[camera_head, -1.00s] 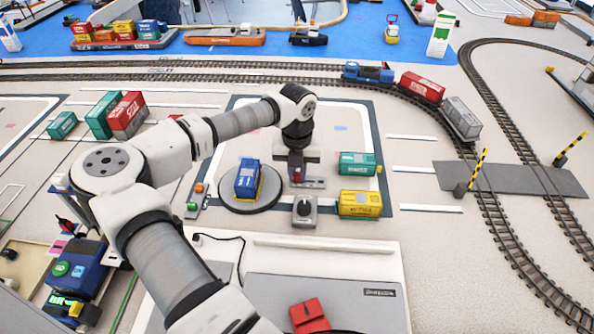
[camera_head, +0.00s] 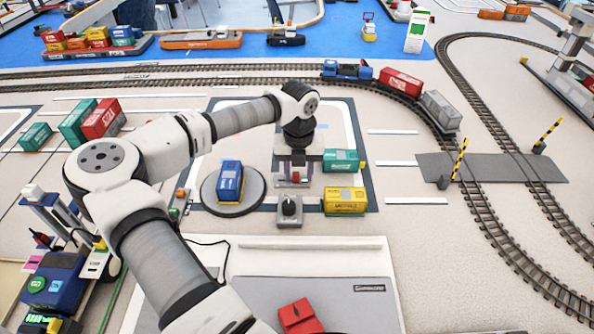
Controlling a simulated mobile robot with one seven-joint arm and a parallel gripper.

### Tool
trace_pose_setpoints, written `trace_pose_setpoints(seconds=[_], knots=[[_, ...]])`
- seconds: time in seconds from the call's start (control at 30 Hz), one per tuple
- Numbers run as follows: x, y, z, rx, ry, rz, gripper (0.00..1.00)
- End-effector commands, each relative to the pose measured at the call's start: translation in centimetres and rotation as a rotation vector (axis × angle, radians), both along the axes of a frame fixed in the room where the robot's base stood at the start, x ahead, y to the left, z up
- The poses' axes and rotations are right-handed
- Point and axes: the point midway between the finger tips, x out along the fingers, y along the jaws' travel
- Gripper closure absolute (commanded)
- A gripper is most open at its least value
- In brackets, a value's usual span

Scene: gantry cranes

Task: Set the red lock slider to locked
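A small red piece (camera_head: 296,176), which looks like the lock slider, shows on a grey plate (camera_head: 282,183) behind the dark knob box (camera_head: 289,209). It is small and partly covered by my gripper. My gripper (camera_head: 297,172) points down over the plate, its lower end right at the red piece. I cannot tell whether the fingers touch or grip it. The fingers are too small and hidden to show open or shut. Slider markings cannot be read.
A blue container (camera_head: 230,182) stands on a round turntable (camera_head: 208,202) to the left. Green (camera_head: 341,160) and yellow (camera_head: 345,200) containers stand close on the right. A red block (camera_head: 300,317) lies on the grey panel (camera_head: 350,312) in front.

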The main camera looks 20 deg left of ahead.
Motion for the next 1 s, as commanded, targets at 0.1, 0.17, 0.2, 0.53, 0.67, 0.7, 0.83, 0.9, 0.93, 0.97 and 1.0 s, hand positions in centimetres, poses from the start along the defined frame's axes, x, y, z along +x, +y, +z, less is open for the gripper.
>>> trace_pose_setpoints(seconds=[0.1, 0.17, 0.2, 0.53, 0.67, 0.7, 0.83, 0.9, 0.93, 0.97, 1.0], knots=[[0.0, 0.1, 0.0, 0.001, 0.001, 0.001, 0.62], [0.0, 0.1, 0.0, 0.002, 0.002, 0.001, 0.62], [0.0, 0.1, 0.1, 0.002, 0.002, 0.002, 0.62], [0.0, 0.2, 5.2, 0.006, -0.002, 0.002, 0.62], [0.0, 0.2, 8.3, 0.005, -0.002, 0.003, 0.62], [0.0, 0.1, 9.1, 0.005, -0.002, 0.002, 0.62], [0.0, 0.1, 11.5, 0.002, -0.001, 0.001, 0.62], [0.0, 0.1, 12.4, 0.002, 0.000, 0.001, 0.62], [0.0, 0.1, 12.8, 0.002, 0.000, 0.001, 0.62], [0.0, 0.1, 13.0, 0.002, 0.001, 0.001, 0.62], [0.0, 0.1, 13.3, 0.002, 0.000, 0.001, 0.62]])
